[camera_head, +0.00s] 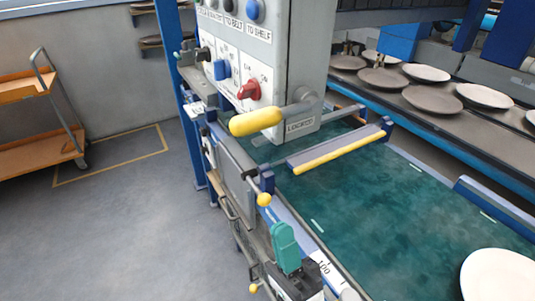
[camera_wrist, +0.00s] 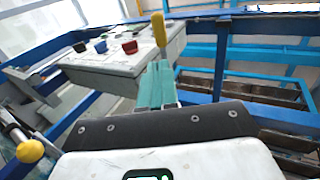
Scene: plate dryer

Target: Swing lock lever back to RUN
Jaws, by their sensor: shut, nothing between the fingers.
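The lock lever (camera_head: 257,121) has a thick yellow grip on a grey arm. It sticks out to the left from the lower corner of the grey control box. A label that appears to read LOCKED (camera_head: 300,126) sits just below its arm. My gripper (camera_head: 284,240), with teal fingers, is below and nearer the camera, apart from the lever, over the near edge of the belt. In the wrist view my gripper (camera_wrist: 157,85) is shut and empty. The yellow lever grip (camera_wrist: 159,30) stands beyond the fingertips there, nearly in line. No RUN label is readable.
The control box (camera_head: 240,45) carries a red knob (camera_head: 249,90) and several buttons. A yellow ball knob (camera_head: 264,199) sits between my gripper and the lever. A yellow-edged bar (camera_head: 338,155) crosses the green belt (camera_head: 400,215). A plate (camera_head: 498,275) lies at lower right. The floor at left is open.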

